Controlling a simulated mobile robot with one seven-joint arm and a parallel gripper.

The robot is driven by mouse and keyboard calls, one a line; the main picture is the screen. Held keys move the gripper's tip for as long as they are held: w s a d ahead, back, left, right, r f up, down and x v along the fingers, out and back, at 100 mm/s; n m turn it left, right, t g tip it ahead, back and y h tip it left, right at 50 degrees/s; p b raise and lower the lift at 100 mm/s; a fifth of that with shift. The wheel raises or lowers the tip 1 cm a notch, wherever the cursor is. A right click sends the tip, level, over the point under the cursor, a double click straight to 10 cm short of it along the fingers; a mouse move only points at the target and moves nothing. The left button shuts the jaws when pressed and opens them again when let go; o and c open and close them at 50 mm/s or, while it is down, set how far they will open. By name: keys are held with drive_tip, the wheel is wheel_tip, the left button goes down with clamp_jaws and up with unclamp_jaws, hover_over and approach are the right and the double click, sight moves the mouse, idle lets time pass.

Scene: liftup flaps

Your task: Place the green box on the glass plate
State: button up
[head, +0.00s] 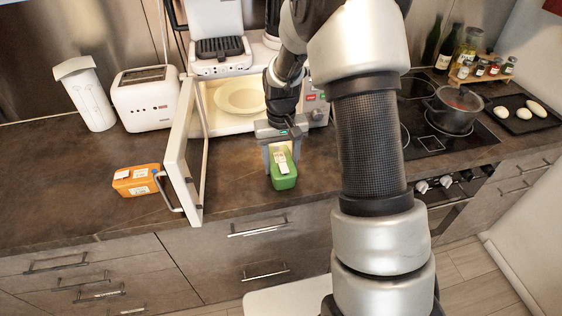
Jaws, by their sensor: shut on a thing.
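The green box (284,180), with a pale label on top, is near the counter's front edge in the head view. My gripper (281,158) points down over it and is shut on it, one finger on each side. I cannot tell whether the box touches the counter or is held just above it. The glass plate (240,98) is a pale round plate inside the open microwave (218,123), behind my gripper. My arm hides part of the microwave's right side.
The microwave door (184,160) stands open toward the front, left of my gripper. An orange box (137,180) lies left of the door. A toaster (147,98) and a white container (86,95) stand at the back left. A pot (452,108) sits on the stove at right.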

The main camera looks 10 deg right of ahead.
drive_tip(key=shift+f, duration=0.15)
drive_tip(key=o, duration=1.3)
drive_tip(key=shift+c, duration=0.2)
